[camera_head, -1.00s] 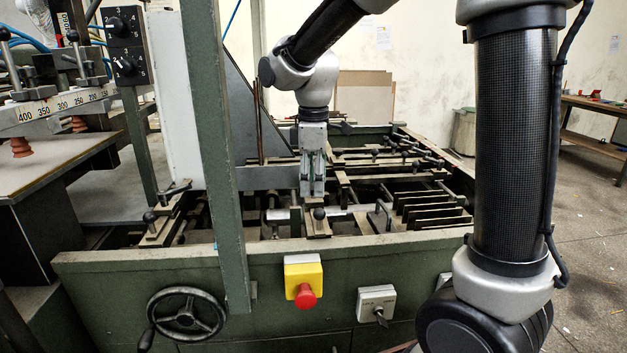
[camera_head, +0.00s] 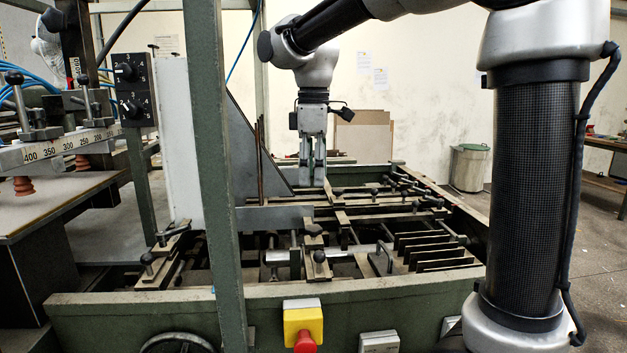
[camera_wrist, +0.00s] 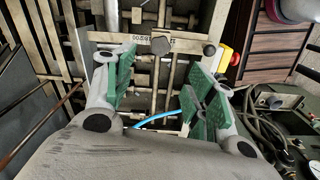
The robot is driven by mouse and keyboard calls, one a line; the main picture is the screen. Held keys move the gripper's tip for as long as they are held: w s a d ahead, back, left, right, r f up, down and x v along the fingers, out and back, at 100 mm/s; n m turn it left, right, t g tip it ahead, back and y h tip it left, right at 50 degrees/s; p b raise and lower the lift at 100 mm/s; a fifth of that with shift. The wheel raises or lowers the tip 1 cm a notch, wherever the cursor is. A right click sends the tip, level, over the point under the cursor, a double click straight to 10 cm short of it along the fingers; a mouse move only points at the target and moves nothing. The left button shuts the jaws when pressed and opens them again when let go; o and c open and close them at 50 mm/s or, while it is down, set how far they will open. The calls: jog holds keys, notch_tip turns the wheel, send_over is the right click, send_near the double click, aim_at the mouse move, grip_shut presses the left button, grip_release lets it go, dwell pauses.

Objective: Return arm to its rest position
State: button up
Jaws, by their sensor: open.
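My gripper (camera_head: 312,174) hangs pointing down above the far part of the greyboard feeder (camera_head: 250,303) in the head view. In the wrist view my gripper (camera_wrist: 160,95) has its two green-padded fingers wide apart, with nothing between them. Below the fingers lie the feeder's metal bars and a scale strip (camera_wrist: 150,42). My arm reaches in from the upper right, with its elbow high.
A green upright post (camera_head: 220,180) stands in front of the feeder, left of my gripper. A red button on a yellow box (camera_head: 303,325) is on the front panel. Metal plates (camera_head: 435,252) stand at right. A bin (camera_head: 469,167) is behind. Open air surrounds the gripper.

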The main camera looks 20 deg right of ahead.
dwell(0.3)
jog(key=s+d+f+m+t, duration=0.2)
jog(key=s+d+m, duration=0.4)
jog(key=s, duration=0.4)
jog(key=s+d+f+m+t, duration=0.2)
jog(key=s+d+f+m, duration=0.3)
jog(key=s+d+m, duration=0.2)
jog(key=s+d, duration=0.2)
jog(key=s, duration=0.2)
jog(key=shift+d, duration=0.2)
jog(key=shift+f, duration=0.1)
